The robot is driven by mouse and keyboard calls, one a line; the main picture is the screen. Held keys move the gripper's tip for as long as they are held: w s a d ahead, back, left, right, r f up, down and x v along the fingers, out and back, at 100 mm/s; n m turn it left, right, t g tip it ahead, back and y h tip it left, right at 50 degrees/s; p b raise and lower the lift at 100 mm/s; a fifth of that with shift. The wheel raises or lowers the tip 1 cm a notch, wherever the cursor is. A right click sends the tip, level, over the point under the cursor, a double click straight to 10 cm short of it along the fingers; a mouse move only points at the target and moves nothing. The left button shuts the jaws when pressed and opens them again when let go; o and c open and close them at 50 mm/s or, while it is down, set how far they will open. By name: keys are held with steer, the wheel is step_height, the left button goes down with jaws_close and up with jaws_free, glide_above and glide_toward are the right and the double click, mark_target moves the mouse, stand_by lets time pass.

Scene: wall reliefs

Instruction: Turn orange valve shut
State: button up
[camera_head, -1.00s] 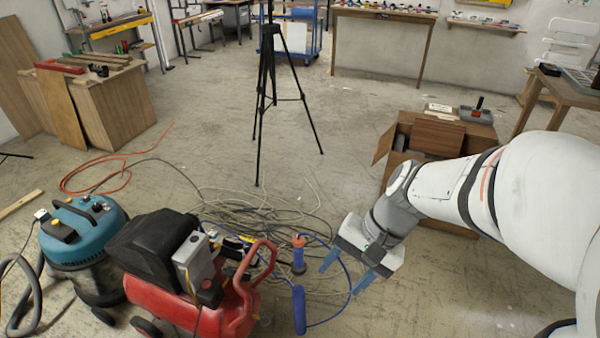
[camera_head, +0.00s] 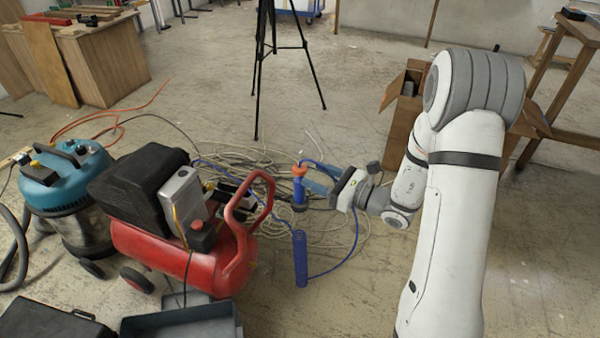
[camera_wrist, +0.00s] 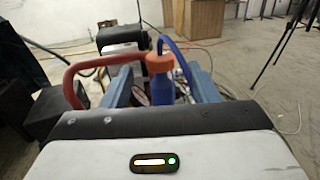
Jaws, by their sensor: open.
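The orange valve (camera_head: 299,170) sits on top of an upright blue cylinder (camera_head: 299,194), just right of the red compressor's handle. My gripper (camera_head: 310,177) reaches in from the right with its blue fingers pointing left at the valve. In the wrist view the orange valve (camera_wrist: 159,62) and the blue cylinder (camera_wrist: 162,90) show between my two spread fingers, with gaps on both sides. My gripper (camera_wrist: 160,85) is open and holds nothing. Whether a finger touches the valve I cannot tell.
The red compressor (camera_head: 190,245) stands close left of the valve, its red handle (camera_head: 262,200) nearest. Cables (camera_head: 250,160) lie behind on the floor. A tripod (camera_head: 260,70) stands farther back.

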mark_target(300, 167)
steer(key=x, duration=0.5)
steer(key=shift+w+a+b, duration=0.2)
steer(key=shift+a+b, duration=0.15)
steer(key=shift+b, duration=0.05)
steer(key=shift+c, duration=0.4)
steer(key=c, duration=0.9)
steer(key=shift+r+n+g+y+p, duration=0.15)
steer(key=shift+n+g+y+p, duration=0.6)
steer(key=shift+n+g, duration=0.75)
steer(key=shift+g+y, duration=0.25)
steer(key=shift+g, duration=0.55)
steer(key=o, duration=1)
steer(key=shift+d, duration=0.1)
